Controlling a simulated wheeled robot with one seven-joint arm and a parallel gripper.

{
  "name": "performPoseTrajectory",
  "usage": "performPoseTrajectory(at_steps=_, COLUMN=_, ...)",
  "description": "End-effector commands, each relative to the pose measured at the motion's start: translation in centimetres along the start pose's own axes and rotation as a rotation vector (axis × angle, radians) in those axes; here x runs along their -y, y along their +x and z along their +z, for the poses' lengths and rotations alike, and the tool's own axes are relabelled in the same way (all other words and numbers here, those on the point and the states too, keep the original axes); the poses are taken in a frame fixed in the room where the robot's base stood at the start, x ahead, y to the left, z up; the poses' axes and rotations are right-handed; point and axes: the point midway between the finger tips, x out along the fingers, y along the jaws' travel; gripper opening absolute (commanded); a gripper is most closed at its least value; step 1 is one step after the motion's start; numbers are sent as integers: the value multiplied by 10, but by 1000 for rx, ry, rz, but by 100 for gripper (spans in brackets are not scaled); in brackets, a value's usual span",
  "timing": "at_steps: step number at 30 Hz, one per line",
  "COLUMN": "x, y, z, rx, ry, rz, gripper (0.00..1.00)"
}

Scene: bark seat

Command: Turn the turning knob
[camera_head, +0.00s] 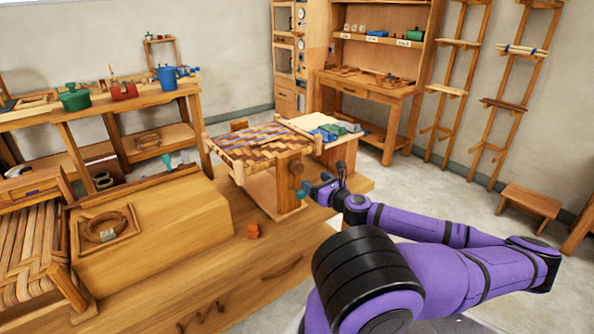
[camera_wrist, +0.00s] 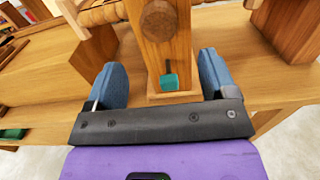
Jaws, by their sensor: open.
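A round wooden knob (camera_wrist: 159,20) sits on the face of an upright wooden post (camera_wrist: 180,52) in the wrist view. Below it, a small teal block (camera_wrist: 169,81) sits at the lower end of a dark slot in the post. In the head view the knob (camera_head: 296,168) and the teal piece (camera_head: 301,194) show on the near leg of the woven seat frame (camera_head: 262,141). My gripper (camera_wrist: 162,74) is open, with its blue fingers on either side of the post's lower part in the picture. Nothing is held. I cannot tell whether the fingers touch anything.
The frame stands on a wooden bench (camera_head: 225,262). A small orange block (camera_head: 253,231) and a raised wooden box (camera_head: 150,240) with a coil on it lie to the left. Another wooden block (camera_wrist: 292,28) stands right of the post. Open floor (camera_head: 440,190) lies right of the bench.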

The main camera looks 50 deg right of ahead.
Motion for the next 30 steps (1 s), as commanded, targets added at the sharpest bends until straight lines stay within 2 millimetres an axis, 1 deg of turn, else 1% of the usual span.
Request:
performPoseTrajectory(at_steps=5, x=-2, y=21, z=0, rx=-1, ry=-3, rz=5, gripper=78)
performPoseTrajectory(at_steps=12, x=-2, y=58, z=0, rx=-2, ry=-4, rz=6, gripper=78)
performPoseTrajectory(at_steps=18, x=-2, y=85, z=-1, rx=-2, ry=-4, rz=4, gripper=78)
performPoseTrajectory(at_steps=24, x=-2, y=100, z=0, rx=-2, ry=-3, rz=4, gripper=78)
performPoseTrajectory(at_steps=30, x=-2, y=104, z=0, rx=-2, ry=-3, rz=4, gripper=78)
